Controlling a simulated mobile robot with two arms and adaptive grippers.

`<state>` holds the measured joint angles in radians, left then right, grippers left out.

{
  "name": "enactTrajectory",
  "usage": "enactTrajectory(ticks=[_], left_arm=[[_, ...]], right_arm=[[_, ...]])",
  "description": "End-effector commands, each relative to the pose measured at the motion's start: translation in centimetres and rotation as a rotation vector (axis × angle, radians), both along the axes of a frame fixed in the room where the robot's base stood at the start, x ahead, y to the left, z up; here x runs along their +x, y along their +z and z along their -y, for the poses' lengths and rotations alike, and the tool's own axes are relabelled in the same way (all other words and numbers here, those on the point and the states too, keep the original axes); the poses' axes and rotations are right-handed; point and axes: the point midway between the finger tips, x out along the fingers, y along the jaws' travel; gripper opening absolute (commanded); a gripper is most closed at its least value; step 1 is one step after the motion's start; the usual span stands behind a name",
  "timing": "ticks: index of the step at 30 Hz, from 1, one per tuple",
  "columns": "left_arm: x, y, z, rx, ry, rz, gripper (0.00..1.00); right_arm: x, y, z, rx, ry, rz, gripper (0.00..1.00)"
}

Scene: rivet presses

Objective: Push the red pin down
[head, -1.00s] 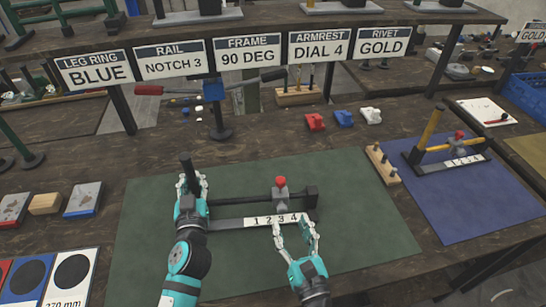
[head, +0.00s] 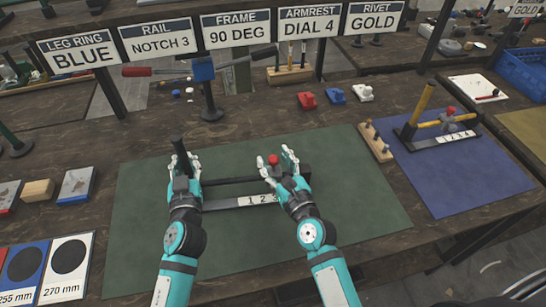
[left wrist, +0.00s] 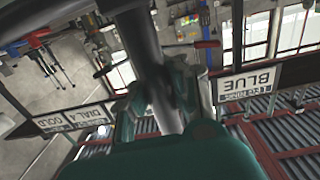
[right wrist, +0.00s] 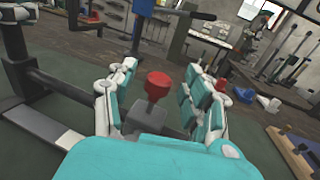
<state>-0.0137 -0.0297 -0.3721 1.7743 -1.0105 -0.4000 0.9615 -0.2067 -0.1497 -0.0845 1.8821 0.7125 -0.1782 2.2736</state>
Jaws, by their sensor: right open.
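The red pin (head: 273,160) stands upright on a grey sliding block on the black device on the green mat. In the right wrist view the red pin (right wrist: 157,82) stands between the open fingers of my right gripper (right wrist: 158,100), with gaps on both sides. In the head view my right gripper (head: 283,168) is around the block, hiding it and part of the numbered strip (head: 258,200). My left gripper (head: 184,168) is shut on the device's upright black handle (head: 180,148). The handle also shows between its fingers in the left wrist view (left wrist: 145,45).
A similar device with a yellow handle (head: 422,103) stands on the blue mat (head: 465,180) at right. A wooden peg block (head: 375,142) lies beside it. Red, blue and white pieces lie behind the green mat (head: 360,200). Signs hang above, one reading "ARMREST DIAL 4" (head: 310,25).

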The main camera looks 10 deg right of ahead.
Motion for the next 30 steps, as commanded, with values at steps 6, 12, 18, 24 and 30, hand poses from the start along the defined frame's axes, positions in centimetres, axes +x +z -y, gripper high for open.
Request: enactTrajectory(ticks=[6, 12, 18, 24, 30], left_arm=[[0.02, 0.17, 0.03, -0.002, -0.001, 0.003, 0.00], [0.02, 0.17, 0.03, -0.003, -0.001, 0.003, 0.00], [0.02, 0.17, 0.03, -0.003, -0.001, 0.003, 0.00], [0.02, 0.17, 0.03, -0.003, -0.001, 0.003, 0.00], [0.02, 0.17, 0.01, -0.003, 0.000, 0.003, 0.00]], right_arm=[[1.06, 0.01, -0.18, -0.001, 0.000, -0.001, 0.51], [1.05, 0.01, -0.18, 0.000, 0.000, -0.001, 0.51], [1.04, 0.02, -0.18, 0.000, 0.000, 0.000, 0.27], [1.03, 0.03, -0.18, 0.000, 0.000, 0.000, 0.01], [1.03, 0.02, -0.17, 0.000, 0.000, 0.000, 0.00]])
